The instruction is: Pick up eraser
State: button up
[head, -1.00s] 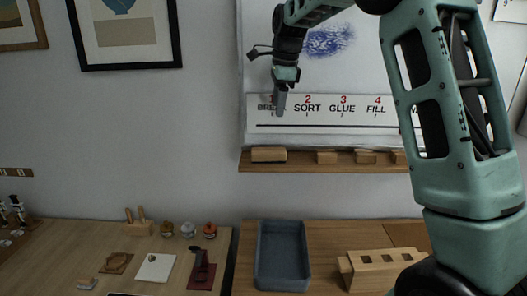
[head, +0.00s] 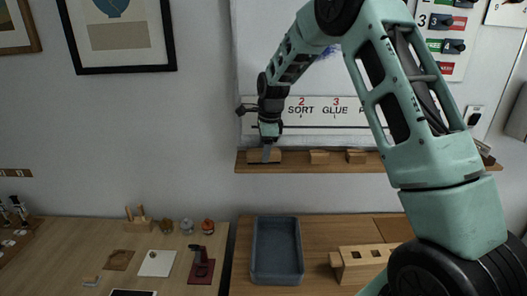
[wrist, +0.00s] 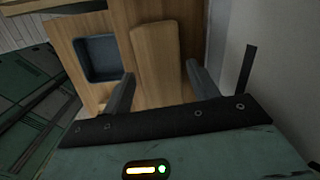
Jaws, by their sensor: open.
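The eraser appears to be the long wooden-backed block (head: 284,157) at the left end of the wall ledge (head: 320,169). My gripper (head: 267,152) is in front of that block in the head view and hides part of it. In the wrist view, the block (wrist: 155,50) lies between the two open fingers of my gripper (wrist: 160,73), one on each side. I cannot tell whether either finger touches it.
Smaller wooden blocks (head: 319,157) sit further right on the ledge. A whiteboard panel with a lettered strip (head: 301,110) is above it. A blue-grey tray (head: 277,278) and a slotted wooden block (head: 361,257) stand on the table below.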

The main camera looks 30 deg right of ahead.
jog(key=shift+f, duration=0.45)
jog(key=shift+c, duration=0.3)
jog(key=c, duration=0.7)
jog(key=shift+c, duration=0.2)
jog(key=shift+b, duration=0.35)
jog(key=shift+c, duration=1.1)
notch_tip(320, 180, up, 7)
jog(key=b, duration=0.3)
jog(key=shift+a+f, duration=0.1)
jog(key=shift+f, duration=0.05)
jog(key=s+a+b, duration=0.2)
jog(key=s+a, duration=0.1)
jog(key=s, duration=0.2)
jog(key=s+a+b, duration=0.3)
jog(key=s+a, duration=0.1)
jog(key=s, duration=0.2)
jog(key=s+a+b, duration=0.2)
jog(key=s+a, duration=0.2)
jog(key=s, duration=0.1)
jog(key=shift+s+b, duration=0.2)
jog(key=shift+b, duration=0.15)
